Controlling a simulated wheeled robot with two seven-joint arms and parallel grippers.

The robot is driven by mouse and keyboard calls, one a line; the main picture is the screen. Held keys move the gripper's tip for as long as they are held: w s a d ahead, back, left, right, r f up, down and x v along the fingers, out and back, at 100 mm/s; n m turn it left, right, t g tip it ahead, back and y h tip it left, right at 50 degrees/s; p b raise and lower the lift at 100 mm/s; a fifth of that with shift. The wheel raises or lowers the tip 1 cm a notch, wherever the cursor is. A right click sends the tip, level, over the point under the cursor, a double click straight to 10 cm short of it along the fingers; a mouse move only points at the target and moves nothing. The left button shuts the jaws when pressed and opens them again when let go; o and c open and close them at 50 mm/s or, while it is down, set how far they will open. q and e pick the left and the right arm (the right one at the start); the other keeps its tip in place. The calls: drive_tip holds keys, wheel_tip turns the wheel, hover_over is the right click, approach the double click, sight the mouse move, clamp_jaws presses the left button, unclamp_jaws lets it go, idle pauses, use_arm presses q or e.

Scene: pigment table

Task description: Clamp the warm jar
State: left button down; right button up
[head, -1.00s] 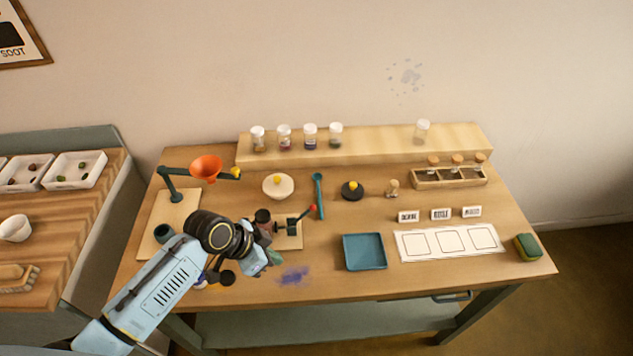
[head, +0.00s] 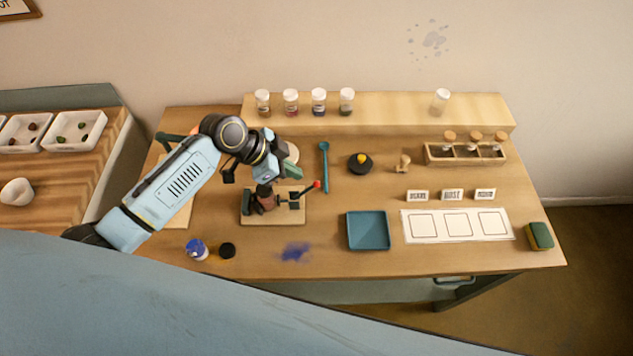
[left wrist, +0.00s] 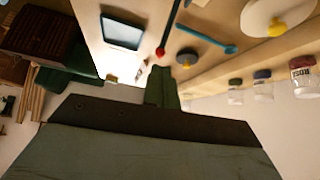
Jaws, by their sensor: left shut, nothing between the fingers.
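A clamp with a wooden base (head: 292,217) and a red-tipped handle (head: 317,184) stands left of the table's middle. A reddish-brown item with a dark top (head: 266,201), apparently a jar, stands upright at the clamp's jaws; I cannot tell whether the jaws touch it. My left gripper (head: 283,174) is shut and empty, just above and behind the clamp. In the left wrist view, a dark brown body (left wrist: 35,35), likely that jar, fills the upper left. The red handle knob (left wrist: 160,51) shows beyond the finger. My right gripper is out of view.
Several white-capped jars (head: 318,100) stand on the back shelf. A blue-and-white jar (head: 197,249) and black cap (head: 228,250) are at front left.

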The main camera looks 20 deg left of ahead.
sight(314, 184)
use_arm(q)
drive_tip(key=b+x, duration=0.2)
drive_tip(key=x, duration=0.1)
drive_tip(key=shift+d+f, duration=0.2)
drive_tip(key=shift+f, duration=0.15)
drive_tip(key=shift+w+d+f+b, duration=0.3)
drive_tip(key=shift+f+b, duration=0.2)
drive_tip(key=shift+b, duration=0.2)
drive_tip(key=shift+d+f, duration=0.1)
drive_tip(key=shift+d, duration=0.1)
